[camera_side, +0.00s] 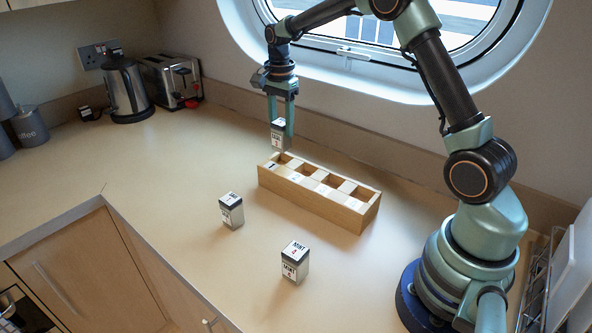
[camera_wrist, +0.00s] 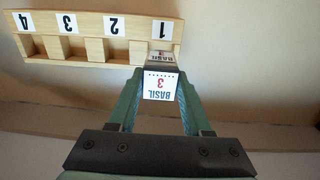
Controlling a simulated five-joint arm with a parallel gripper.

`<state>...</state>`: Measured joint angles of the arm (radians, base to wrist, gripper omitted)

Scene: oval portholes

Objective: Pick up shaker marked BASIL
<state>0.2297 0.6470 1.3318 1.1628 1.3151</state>
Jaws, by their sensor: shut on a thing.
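The shaker marked BASIL (camera_wrist: 160,87) has a white top with a red 3, seen upside down in the wrist view. In the side view the shaker (camera_side: 278,136) is upright, and its writing is too small to read. My gripper (camera_side: 281,124) is shut on it, with one finger on each side. It hangs at the left end of a wooden rack (camera_side: 310,201), over the compartment there. The rack (camera_wrist: 87,43) in the wrist view has the shaker in front of its compartment marked 1. Whether the shaker's base is inside the rack's rim I cannot tell.
Two other shakers stand on the worktop in front of the rack: one marked MINT (camera_side: 295,262) and one (camera_side: 231,210) with a label too small to read surely. A kettle (camera_side: 128,88) and toaster (camera_side: 172,80) stand at the back left.

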